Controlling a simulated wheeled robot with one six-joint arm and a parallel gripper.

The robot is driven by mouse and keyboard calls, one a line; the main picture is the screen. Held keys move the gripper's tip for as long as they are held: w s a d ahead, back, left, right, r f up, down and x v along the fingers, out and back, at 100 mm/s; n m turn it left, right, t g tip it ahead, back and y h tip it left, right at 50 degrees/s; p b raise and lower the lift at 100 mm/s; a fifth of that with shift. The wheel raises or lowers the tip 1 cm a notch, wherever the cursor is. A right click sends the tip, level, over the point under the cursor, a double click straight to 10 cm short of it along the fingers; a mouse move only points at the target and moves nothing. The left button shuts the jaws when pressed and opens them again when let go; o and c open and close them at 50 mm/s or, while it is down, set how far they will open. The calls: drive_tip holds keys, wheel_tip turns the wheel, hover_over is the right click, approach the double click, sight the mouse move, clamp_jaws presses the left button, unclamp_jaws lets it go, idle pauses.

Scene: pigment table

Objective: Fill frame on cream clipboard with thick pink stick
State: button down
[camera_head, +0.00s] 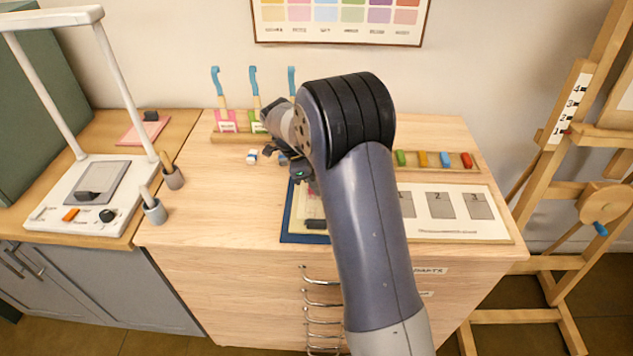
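A navy-edged board (287,228) with a pale sheet lies at the middle front of the table, mostly hidden behind my arm. A dark block or clip (316,224) shows at its front. To its right lies a cream board (460,231) with grey boxes, with 2 and 3 readable. I cannot tell which of the two is the cream clipboard. My gripper (288,163) is above the back of the navy-edged board, small and partly hidden by my wrist. Its finger opening is unclear. A bit of pink shows just below it; I cannot tell whether it is the thick pink stick.
Blue-handled tools stand in a rack (232,137) at the back left. A tray (440,168) of coloured sticks is at the back right. Brush pots (155,211) and a white stand (50,212) are left. An easel (560,170) stands right.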

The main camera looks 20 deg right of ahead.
sight(315, 206)
drive_tip(key=shift+s+a+b, duration=0.25)
drive_tip(key=shift+s+b, duration=0.05)
drive_tip(key=shift+s, duration=0.55)
drive_tip(key=shift+s+a+f+b, duration=0.1)
drive_tip(key=shift+s+a+b, duration=0.15)
drive_tip(key=shift+s+b, duration=0.4)
drive_tip(key=shift+s+a+r+b, duration=0.1)
drive_tip(key=shift+s+a+b, duration=0.15)
drive_tip(key=shift+s, duration=0.7)
drive_tip(key=shift+s+a+f+b, duration=0.1)
drive_tip(key=shift+s+a+b, duration=0.25)
drive_tip(key=shift+s, duration=0.45)
drive_tip(key=shift+w+d, duration=0.1)
drive_tip(key=shift+w, duration=0.05)
drive_tip(key=shift+w+d+p, duration=0.25)
drive_tip(key=shift+w+p, duration=0.05)
drive_tip(key=shift+w, duration=0.5)
drive_tip(key=shift+w+d+p, duration=0.25)
drive_tip(key=shift+w+d, duration=0.05)
drive_tip(key=shift+w, duration=0.6)
drive_tip(key=shift+w+d+p, duration=0.3)
drive_tip(key=shift+w, duration=0.6)
drive_tip(key=shift+w+d+p, duration=0.25)
drive_tip(key=shift+w+d, duration=0.05)
drive_tip(key=shift+w, duration=0.6)
drive_tip(key=shift+r+p, duration=2.1)
drive_tip(key=shift+r, duration=1.6)
